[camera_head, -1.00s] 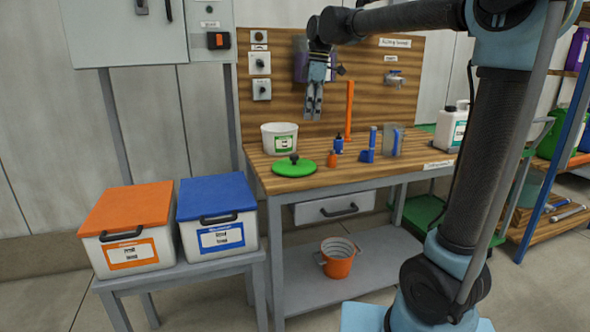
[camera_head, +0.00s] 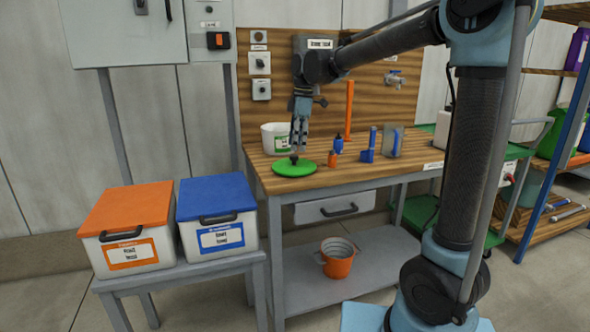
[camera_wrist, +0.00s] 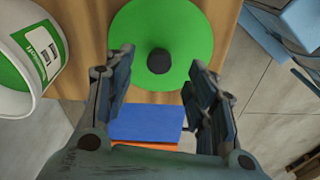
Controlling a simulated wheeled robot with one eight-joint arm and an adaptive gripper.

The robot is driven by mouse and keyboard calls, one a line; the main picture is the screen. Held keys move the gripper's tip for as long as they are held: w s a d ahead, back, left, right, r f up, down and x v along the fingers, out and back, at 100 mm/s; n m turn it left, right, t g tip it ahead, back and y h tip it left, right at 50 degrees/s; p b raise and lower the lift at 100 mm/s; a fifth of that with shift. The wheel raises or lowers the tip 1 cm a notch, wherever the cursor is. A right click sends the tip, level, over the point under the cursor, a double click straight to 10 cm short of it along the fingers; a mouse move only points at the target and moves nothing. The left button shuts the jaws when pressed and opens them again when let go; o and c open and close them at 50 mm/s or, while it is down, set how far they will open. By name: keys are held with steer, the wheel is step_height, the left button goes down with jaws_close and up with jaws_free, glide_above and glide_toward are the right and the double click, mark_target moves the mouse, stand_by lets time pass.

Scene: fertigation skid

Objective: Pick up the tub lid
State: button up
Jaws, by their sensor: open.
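The tub lid (camera_head: 284,169) is a flat green disc with a dark knob (camera_head: 294,159) at its middle, lying on the wooden bench top near its left front edge. In the wrist view the lid (camera_wrist: 186,30) fills the upper middle, and its knob (camera_wrist: 159,61) shows just beyond and between my fingertips. My gripper (camera_head: 297,146) points down above the lid, close over the knob. In the wrist view my gripper (camera_wrist: 160,75) is open, with nothing between its fingers. I cannot tell whether a finger touches the lid.
A white tub (camera_head: 271,134) stands just behind the lid; it shows at the left in the wrist view (camera_wrist: 12,75). Lidded boxes (camera_head: 218,197) sit left, lower down.

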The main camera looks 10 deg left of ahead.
mark_target(294, 155)
steer(key=shift+s+a+f, duration=0.1)
steer(key=shift+a+f, duration=0.05)
steer(key=shift+f, duration=0.8)
steer(key=shift+a+f, duration=0.2)
steer(key=shift+f, duration=0.8)
steer(key=shift+s+a+f, duration=0.1)
steer(key=shift+a+f, duration=0.05)
steer(key=shift+f, duration=0.8)
steer(key=c, duration=1.2)
